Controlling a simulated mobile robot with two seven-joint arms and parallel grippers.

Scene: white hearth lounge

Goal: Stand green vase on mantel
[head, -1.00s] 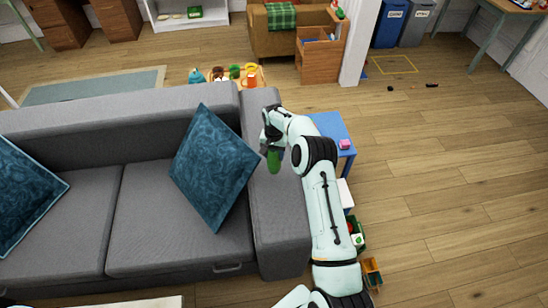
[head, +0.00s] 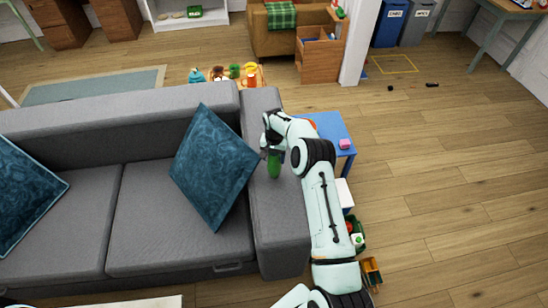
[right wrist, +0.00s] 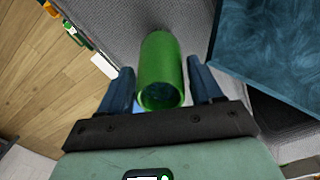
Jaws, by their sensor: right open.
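The green vase (head: 274,166) is at the grey sofa's right armrest (head: 262,115), below my right gripper (head: 272,152). In the right wrist view the vase (right wrist: 160,75) is a green cylinder with its round end towards the camera. It lies between the two dark fingers of my right gripper (right wrist: 161,85), which are open with a narrow gap on each side of it. I cannot tell whether the vase rests on the armrest. The mantel is not in view. My left gripper is not in view.
A teal cushion (head: 212,165) leans on the sofa just left of the vase. A blue table (head: 334,128) with a pink item stands right of the armrest. Several toys (head: 235,75) sit behind the sofa. The wooden floor at the right (head: 450,200) is mostly clear.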

